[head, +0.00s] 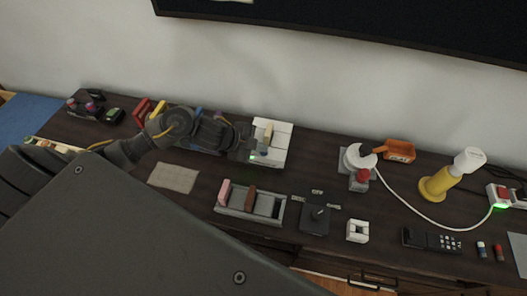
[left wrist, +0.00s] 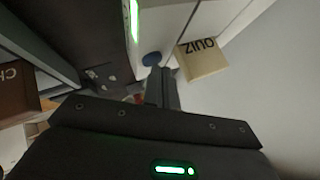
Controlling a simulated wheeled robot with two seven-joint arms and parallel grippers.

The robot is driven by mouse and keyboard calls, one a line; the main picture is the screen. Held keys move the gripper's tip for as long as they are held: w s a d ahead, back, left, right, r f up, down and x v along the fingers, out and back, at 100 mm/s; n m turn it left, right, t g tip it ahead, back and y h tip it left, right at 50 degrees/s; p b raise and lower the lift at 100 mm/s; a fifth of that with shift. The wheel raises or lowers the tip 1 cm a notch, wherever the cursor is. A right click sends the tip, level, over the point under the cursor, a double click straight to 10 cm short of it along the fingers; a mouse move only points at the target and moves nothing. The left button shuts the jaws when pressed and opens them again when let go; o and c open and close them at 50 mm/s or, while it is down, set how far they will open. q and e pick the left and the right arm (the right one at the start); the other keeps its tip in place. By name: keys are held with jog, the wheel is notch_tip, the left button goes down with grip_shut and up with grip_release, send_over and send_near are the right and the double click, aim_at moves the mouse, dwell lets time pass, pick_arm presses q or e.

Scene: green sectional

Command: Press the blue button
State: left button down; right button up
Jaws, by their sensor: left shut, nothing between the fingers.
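A white box (head: 282,150) stands at the back middle of the dark table in the head view, with a small green light on its front. In the left wrist view a round blue button (left wrist: 151,59) sits on a pale face of this box, beside a cream block marked QUIZ (left wrist: 202,59). My left gripper (head: 243,146) is beside the left side of the white box. In the left wrist view its fingers (left wrist: 161,76) are shut and empty, with the tips close to the blue button. I cannot tell whether they touch it. My right gripper is not in view.
A grey tray (head: 240,208) with coloured blocks and a black joystick-like box (head: 316,216) lie in front. A white lamp-like thing with a red knob (head: 362,175), an orange bin (head: 400,152) and a yellow-and-white lamp (head: 436,187) stand to the right. A wall rises behind.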

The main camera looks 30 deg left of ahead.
pick_arm(q)
jog(key=shift+f, duration=0.15)
dwell(0.4)
jog(key=shift+r+p, duration=0.55)
jog(key=shift+p, duration=0.1)
jog(key=shift+r, duration=0.1)
notch_tip(320, 180, up, 6)
jog(key=p, duration=0.6)
jog(key=shift+p, duration=0.35)
jog(key=shift+s, duration=0.1)
